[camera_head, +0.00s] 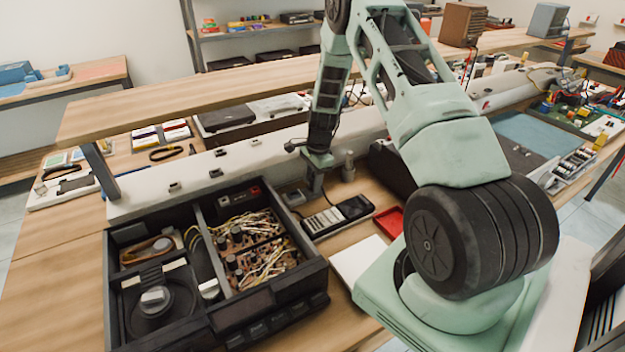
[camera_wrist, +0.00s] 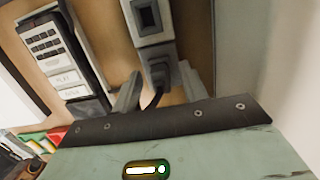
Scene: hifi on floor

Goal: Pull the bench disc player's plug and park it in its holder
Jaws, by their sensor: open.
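The disc player (camera_head: 215,270) sits on the bench at front left, its top open on wiring and a round drive. My gripper (camera_head: 316,178) is low over the bench behind it. In the wrist view, my gripper (camera_wrist: 158,92) is open, one grey finger on each side of a dark plug (camera_wrist: 158,74) with a black cable. The plug sits at the near end of a pale grey block (camera_wrist: 150,32) with a square dark opening farther up. I cannot tell whether the fingers touch the plug. I cannot tell which part is the holder.
A keypad device (camera_head: 337,217) lies beside my gripper and shows in the wrist view (camera_wrist: 65,60). A red tray (camera_head: 389,221) lies to its right. A long pale rail with sockets (camera_head: 160,187) runs behind the player, under a wooden shelf (camera_head: 200,97).

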